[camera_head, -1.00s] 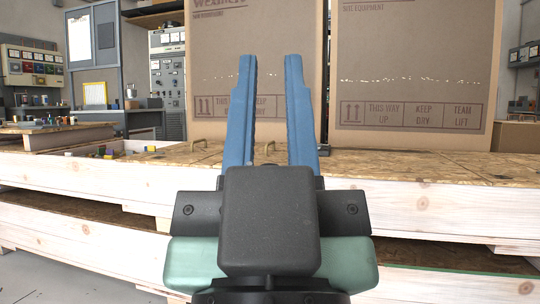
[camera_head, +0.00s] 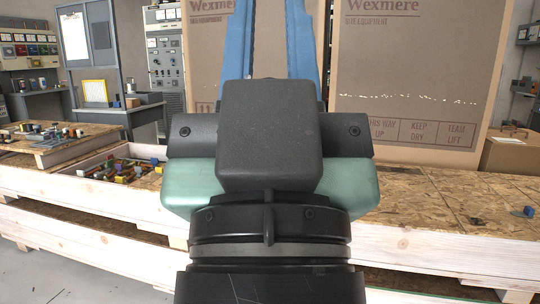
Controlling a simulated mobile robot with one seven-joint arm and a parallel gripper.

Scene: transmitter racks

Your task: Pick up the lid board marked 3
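My gripper (camera_head: 271,30) has two blue fingers standing well apart, with nothing seen between them. The finger tips run out of the top of the picture. The gripper is in front of the tall cardboard boxes and hides the middle of the crate top. An OSB board surface (camera_head: 430,203) lies on the pale wooden crate to the right of my gripper. I cannot make out a number 3 on any board, so I cannot tell which is the lid board marked 3.
Left of my gripper, an open crate section (camera_head: 84,176) holds several small coloured objects. A board (camera_head: 52,152) with small items lies further left. Two tall cardboard boxes, left (camera_head: 211,60) and right (camera_head: 420,70), stand behind. A small blue object (camera_head: 527,211) sits far right.

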